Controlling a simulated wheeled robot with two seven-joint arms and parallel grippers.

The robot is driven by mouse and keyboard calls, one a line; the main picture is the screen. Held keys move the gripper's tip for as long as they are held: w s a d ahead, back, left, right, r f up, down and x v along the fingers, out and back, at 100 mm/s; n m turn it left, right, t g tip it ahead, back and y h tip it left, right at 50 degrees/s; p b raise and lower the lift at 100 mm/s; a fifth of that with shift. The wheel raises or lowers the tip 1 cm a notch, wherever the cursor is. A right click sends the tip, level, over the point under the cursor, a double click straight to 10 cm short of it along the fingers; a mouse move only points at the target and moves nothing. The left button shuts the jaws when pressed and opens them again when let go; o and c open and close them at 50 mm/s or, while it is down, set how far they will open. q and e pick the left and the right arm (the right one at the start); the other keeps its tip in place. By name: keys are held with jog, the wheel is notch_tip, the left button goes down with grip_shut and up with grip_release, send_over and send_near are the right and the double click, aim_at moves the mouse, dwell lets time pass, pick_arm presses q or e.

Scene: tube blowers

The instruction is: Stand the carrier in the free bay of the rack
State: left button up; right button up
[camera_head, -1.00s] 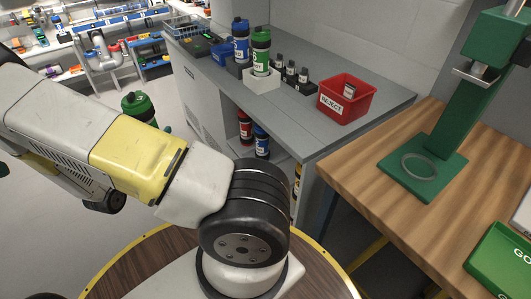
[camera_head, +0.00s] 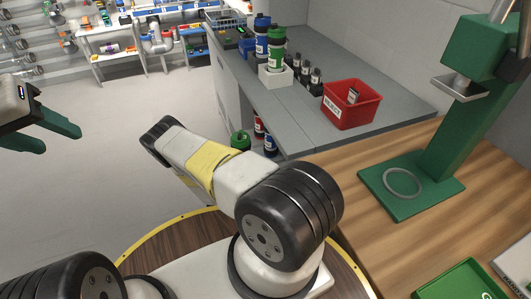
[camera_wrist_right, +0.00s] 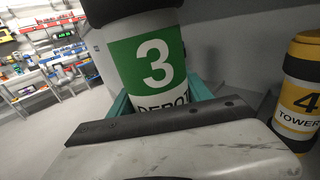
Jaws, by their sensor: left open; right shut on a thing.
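The carrier (camera_wrist_right: 153,60), white with a green label reading "3 DEPOT", is in my right gripper (camera_wrist_right: 158,98), whose teal fingers are shut around it in the right wrist view. In the head view its green cap (camera_head: 240,139) shows just past my right forearm, left of the rack. In the rack under the counter, a red carrier (camera_head: 259,126) and a blue carrier (camera_head: 270,145) stand upright. A yellow carrier (camera_wrist_right: 299,92) marked "4 TOWER" stands right of the held one, apart from it. The free bay is hidden. My left gripper (camera_head: 58,138) is open and empty at far left.
The grey counter (camera_head: 300,135) above the rack bears blue and green bottles, small dark bottles and a red reject bin (camera_head: 350,103). A green press (camera_head: 412,188) stands on the wooden bench (camera_head: 350,160). Open floor lies left of the rack.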

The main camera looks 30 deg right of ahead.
notch_tip(320, 180, down, 6)
jog(key=s+d, duration=0.3)
jog(key=shift+w+d+f, duration=0.75)
jog(key=shift+d+f, duration=0.15)
jog(key=shift+d, duration=1.6)
jog(key=shift+w+d+f, duration=0.8)
jog(key=shift+d+f, duration=0.15)
jog(key=shift+d, duration=1.6)
jog(key=shift+w+d+f, duration=0.75)
jog(key=shift+d+f, duration=0.15)
jog(key=shift+d, duration=1.6)
jog(key=shift+f, duration=0.1)
jog(key=o, duration=1.6)
jog(key=shift+s+a, duration=0.1)
jog(key=shift+a, duration=0.05)
jog(key=v, duration=1.1)
jog(key=shift+s+a, duration=0.1)
jog(key=shift+s, duration=0.3)
